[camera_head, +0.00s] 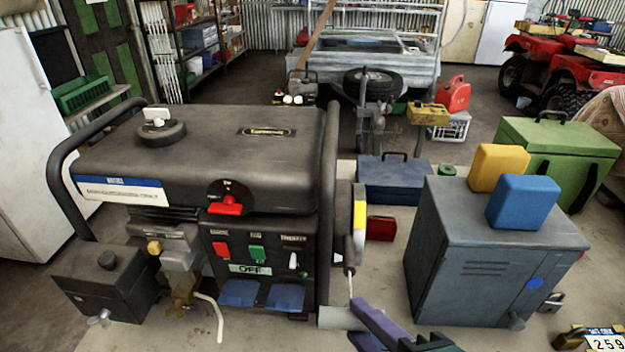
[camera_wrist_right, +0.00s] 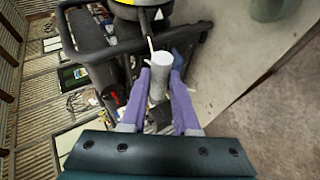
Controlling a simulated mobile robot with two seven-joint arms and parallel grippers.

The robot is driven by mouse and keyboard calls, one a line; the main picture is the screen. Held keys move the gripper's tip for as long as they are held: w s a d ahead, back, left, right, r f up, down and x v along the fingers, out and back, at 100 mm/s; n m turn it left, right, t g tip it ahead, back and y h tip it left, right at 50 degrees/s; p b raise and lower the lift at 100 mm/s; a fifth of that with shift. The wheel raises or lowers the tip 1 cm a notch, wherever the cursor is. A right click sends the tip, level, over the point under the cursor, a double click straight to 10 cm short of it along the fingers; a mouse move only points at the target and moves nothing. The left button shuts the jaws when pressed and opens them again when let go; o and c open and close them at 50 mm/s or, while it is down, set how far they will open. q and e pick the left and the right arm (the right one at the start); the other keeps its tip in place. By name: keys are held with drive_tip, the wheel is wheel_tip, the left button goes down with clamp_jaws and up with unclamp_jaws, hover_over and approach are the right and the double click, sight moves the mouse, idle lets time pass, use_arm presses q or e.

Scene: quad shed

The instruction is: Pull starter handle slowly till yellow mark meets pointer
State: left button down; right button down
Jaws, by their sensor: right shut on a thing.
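The starter handle (camera_head: 336,318) is a pale grey cylinder at the generator's right side, with a thin cord running up from it to the starter housing. My right gripper (camera_head: 356,316), with purple fingers, is shut on this handle. In the right wrist view the handle (camera_wrist_right: 158,82) sits between the two fingers, its cord slanting up to the housing. A yellow mark (camera_head: 359,222) with white next to it shows on the housing's side, and yellow (camera_wrist_right: 127,12) shows at the wrist view's top edge. My left gripper is not in view.
The dark generator (camera_head: 200,150) fills the left, its frame bar close to the handle. A grey cabinet (camera_head: 480,260) with a yellow and a blue block stands to the right. A blue toolbox (camera_head: 395,185) lies behind. Some concrete floor is clear between generator and cabinet.

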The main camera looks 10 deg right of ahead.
drive_tip(key=w+d+f+b, duration=0.1)
drive_tip(key=w+f, duration=0.1)
drive_tip(key=w, duration=0.4)
drive_tip(key=shift+d+f, duration=0.2)
drive_tip(key=shift+d, duration=0.15)
drive_tip(key=c, duration=0.8)
unclamp_jaws()
drive_tip(key=shift+o, duration=1.1)
